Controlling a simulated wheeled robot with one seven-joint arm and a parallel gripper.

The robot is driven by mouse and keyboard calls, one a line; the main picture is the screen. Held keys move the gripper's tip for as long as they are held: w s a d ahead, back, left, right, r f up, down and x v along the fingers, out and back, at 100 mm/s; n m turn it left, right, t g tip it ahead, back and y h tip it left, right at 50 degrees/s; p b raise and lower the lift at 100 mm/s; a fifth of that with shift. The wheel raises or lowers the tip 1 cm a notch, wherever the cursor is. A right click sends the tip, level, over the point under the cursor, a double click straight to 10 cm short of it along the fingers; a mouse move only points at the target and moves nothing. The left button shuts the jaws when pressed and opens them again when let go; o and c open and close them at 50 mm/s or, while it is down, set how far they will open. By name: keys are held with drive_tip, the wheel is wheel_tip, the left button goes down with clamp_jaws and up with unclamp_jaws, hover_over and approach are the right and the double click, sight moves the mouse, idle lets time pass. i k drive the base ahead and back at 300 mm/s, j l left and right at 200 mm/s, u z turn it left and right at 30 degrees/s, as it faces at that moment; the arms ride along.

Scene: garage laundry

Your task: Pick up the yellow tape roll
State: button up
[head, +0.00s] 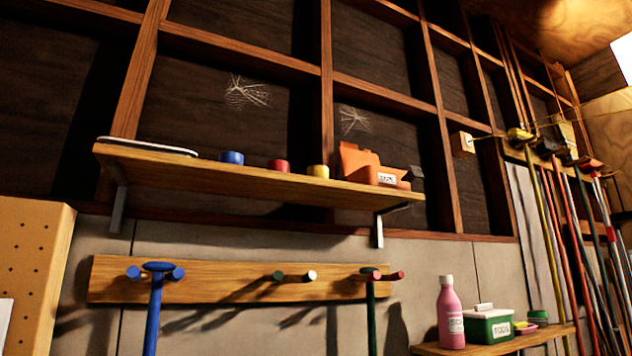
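The yellow tape roll (318,171) sits on the upper wooden shelf (240,183) in the head view. It is the rightmost of a row of small rolls, just left of an orange container. Only its upper side shows above the shelf's front edge, as I look up from below. A red roll (278,165) and a blue roll (231,158) stand to its left, apart from it. My gripper is not in view.
An orange container (370,167) stands close to the right of the yellow roll. A white-topped flat item (147,146) lies at the shelf's left end. Below, a peg rail (225,281) holds tools. A lower right shelf (497,345) bears a pink bottle (450,312) and a green box (488,325).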

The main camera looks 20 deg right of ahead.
sight(317, 171)
drive_tip(key=i+u, duration=0.2)
drive_tip(key=u, duration=0.15)
drive_tip(key=i+l+u, duration=0.15)
drive_tip(key=u, duration=0.25)
drive_tip(key=i+l+u, duration=0.2)
drive_tip(key=u, duration=0.15)
